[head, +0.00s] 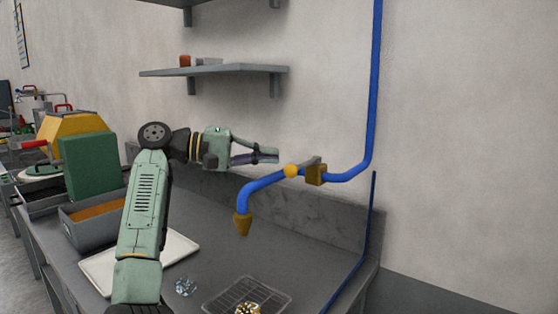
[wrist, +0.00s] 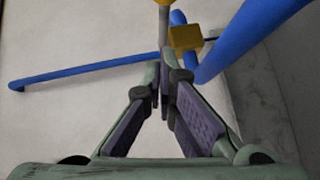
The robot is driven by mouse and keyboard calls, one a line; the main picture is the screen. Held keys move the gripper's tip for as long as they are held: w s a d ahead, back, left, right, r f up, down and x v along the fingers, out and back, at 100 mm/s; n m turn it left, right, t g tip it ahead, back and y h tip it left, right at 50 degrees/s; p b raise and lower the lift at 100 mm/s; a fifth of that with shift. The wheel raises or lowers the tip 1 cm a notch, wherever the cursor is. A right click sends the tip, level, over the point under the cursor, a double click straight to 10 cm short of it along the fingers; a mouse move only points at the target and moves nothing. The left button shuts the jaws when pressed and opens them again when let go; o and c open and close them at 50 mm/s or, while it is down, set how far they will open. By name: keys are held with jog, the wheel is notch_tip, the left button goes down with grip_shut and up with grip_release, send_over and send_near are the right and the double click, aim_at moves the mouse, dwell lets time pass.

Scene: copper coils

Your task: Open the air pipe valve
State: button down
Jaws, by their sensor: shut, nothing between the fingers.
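The blue air pipe (head: 375,90) runs down the wall, bends left and ends in a brass nozzle (head: 243,224) above the bench. A brass valve body (head: 316,174) sits on the pipe, with a grey handle (head: 310,161) and a yellow round part (head: 291,171) beside it. My gripper (head: 277,156) is shut and empty, just left of the valve. In the wrist view, my fingertips (wrist: 167,75) meet below the brass valve block (wrist: 186,37) and the grey handle (wrist: 163,30). Whether they touch the handle cannot be told.
A wall shelf (head: 215,70) hangs above my arm. On the bench are a white tray (head: 180,247), a grey bin (head: 85,228), and a wire basket (head: 280,298) with brass-coloured pieces. A green box (head: 88,165) stands left. The wall right of the pipe is bare.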

aim_at(304, 165)
jog(key=shift+s+d+f, duration=0.2)
jog(key=shift+s+d, duration=0.35)
jog(key=shift+d, duration=0.15)
jog(key=shift+s+d+f, duration=0.2)
jog(key=shift+s+d, duration=0.35)
jog(key=shift+d, duration=0.15)
